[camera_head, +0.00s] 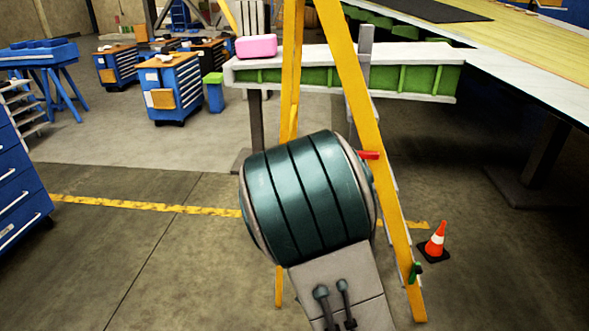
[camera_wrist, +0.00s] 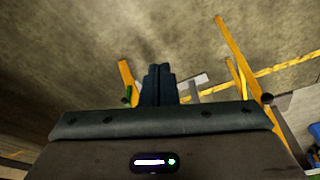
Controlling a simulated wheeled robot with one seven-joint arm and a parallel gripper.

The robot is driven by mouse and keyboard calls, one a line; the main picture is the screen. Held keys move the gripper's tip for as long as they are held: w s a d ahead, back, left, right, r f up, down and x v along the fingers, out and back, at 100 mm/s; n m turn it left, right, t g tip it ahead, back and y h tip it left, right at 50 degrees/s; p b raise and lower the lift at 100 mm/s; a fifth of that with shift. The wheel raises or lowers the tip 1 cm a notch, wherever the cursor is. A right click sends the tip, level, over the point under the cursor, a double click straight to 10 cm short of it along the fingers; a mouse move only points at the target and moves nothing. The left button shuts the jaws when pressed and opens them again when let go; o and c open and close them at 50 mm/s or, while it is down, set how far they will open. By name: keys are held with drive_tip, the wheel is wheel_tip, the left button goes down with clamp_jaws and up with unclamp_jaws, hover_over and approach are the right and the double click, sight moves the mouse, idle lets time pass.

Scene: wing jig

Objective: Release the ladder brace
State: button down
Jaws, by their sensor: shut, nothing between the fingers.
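A yellow stepladder (camera_head: 350,80) stands in the middle of the head view, its legs spread. A small red piece (camera_head: 369,155) sits on its right rail, and a small green piece (camera_head: 415,271) sits low on the same rail. Which part is the brace I cannot tell. In the wrist view my gripper (camera_wrist: 158,68) is shut and empty, pointing toward the floor. A yellow ladder rail end (camera_wrist: 125,72) and a green piece (camera_wrist: 127,95) show just left of the fingers; a pale bar (camera_wrist: 192,81) shows to their right, partly hidden. My arm hides my gripper in the head view.
A green-and-white wing jig beam (camera_head: 400,80) lies behind the ladder, with a pink block (camera_head: 256,46) on its left end. An orange traffic cone (camera_head: 436,240) stands right of the ladder. Blue tool cabinets (camera_head: 170,90) stand at the back left.

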drive_tip(key=s+d+r+n, duration=0.1)
drive_tip(key=s+r+n, duration=0.2)
drive_tip(key=s+r, duration=0.4)
drive_tip(key=s+d+r+n+y, duration=0.1)
drive_tip(key=s+d+r+n, duration=0.1)
drive_tip(key=s+r, duration=0.6)
wheel_tip(320, 180, up, 4)
drive_tip(key=shift+s+d+n, duration=0.25)
drive_tip(key=shift+s+n, duration=0.05)
drive_tip(key=shift+n, duration=0.5)
